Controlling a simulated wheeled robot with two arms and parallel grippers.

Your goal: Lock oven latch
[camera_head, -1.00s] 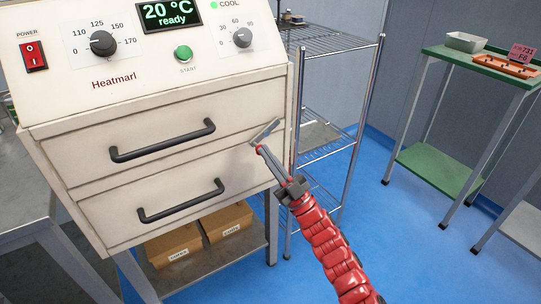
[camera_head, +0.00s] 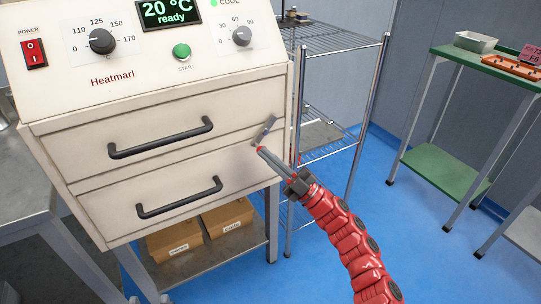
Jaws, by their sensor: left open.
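The oven (camera_head: 190,87) is a cream cabinet marked Heatmarl, with an upper drawer (camera_head: 85,130) and a lower drawer (camera_head: 110,205). Both drawer fronts look closed. A small grey metal latch bar (camera_head: 268,128) sits at the right edge of the oven front, near the seam between the drawers, tilted with its top to the right. My right gripper (camera_head: 260,150), on a red segmented arm from the lower right, has its tip just below the latch's lower end. Its fingers show together as one narrow shape; touching cannot be told. My left gripper is out of view.
A wire shelf rack (camera_head: 335,46) stands right of the oven. A green table (camera_head: 477,62) with a tray (camera_head: 475,42) is further right. Cardboard boxes (camera_head: 228,217) sit under the oven. A grey bench (camera_head: 25,190) is at left. Blue floor lies open between rack and table.

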